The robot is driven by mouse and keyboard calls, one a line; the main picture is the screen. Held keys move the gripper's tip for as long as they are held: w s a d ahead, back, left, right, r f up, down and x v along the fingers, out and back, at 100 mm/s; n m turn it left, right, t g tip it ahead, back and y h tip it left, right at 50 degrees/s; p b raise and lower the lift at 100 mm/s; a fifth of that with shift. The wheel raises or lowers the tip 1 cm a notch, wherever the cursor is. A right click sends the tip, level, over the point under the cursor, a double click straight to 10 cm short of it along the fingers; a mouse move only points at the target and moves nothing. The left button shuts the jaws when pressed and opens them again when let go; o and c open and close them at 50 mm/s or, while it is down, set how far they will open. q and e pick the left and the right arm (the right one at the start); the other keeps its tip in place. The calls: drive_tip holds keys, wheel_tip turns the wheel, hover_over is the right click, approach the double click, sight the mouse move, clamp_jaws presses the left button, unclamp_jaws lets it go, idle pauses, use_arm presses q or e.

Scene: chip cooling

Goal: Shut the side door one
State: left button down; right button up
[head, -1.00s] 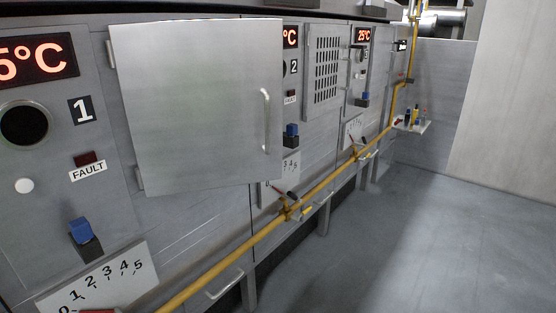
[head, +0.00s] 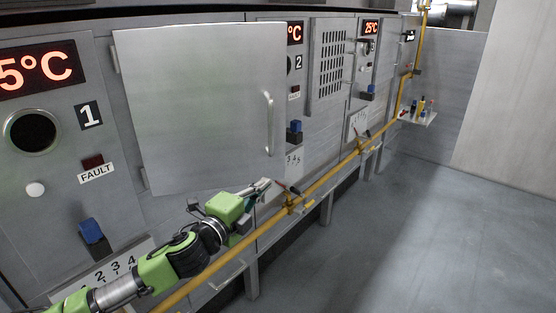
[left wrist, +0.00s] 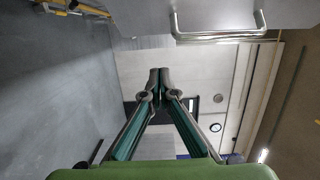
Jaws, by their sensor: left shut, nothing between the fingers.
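The side door one (head: 205,110) is a plain grey metal panel beside the number 1 controls. Its hinges are on its left edge. It stands ajar, out from the cabinet front, and its right edge covers part of the second display. Its bar handle (head: 268,122) is near the right edge; the handle also shows at the top of the left wrist view (left wrist: 220,37). My green left gripper (head: 264,187) is below the door's lower right part, near its bottom edge. Its fingers (left wrist: 158,74) are shut and empty, apart from the handle. My right gripper is not in view.
Blue switches (head: 91,231) and a grille door (head: 331,60) are on the cabinet. A small shelf (head: 417,118) holds tools. The grey floor (head: 420,240) at right is clear.

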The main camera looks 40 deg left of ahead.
use_arm(q)
drive_tip(key=p, duration=0.3)
approach(278, 161)
drive_tip(key=w+d+r, duration=0.2)
drive_tip(key=w+d, duration=0.2)
drive_tip(key=w, duration=0.1)
drive_tip(key=shift+w+a, duration=0.8)
drive_tip(key=shift+a, duration=0.15)
drive_tip(key=shift+w+a+f+p, duration=0.15)
drive_tip(key=shift+w+a+p, duration=0.3)
drive_tip(key=shift+a, duration=0.15)
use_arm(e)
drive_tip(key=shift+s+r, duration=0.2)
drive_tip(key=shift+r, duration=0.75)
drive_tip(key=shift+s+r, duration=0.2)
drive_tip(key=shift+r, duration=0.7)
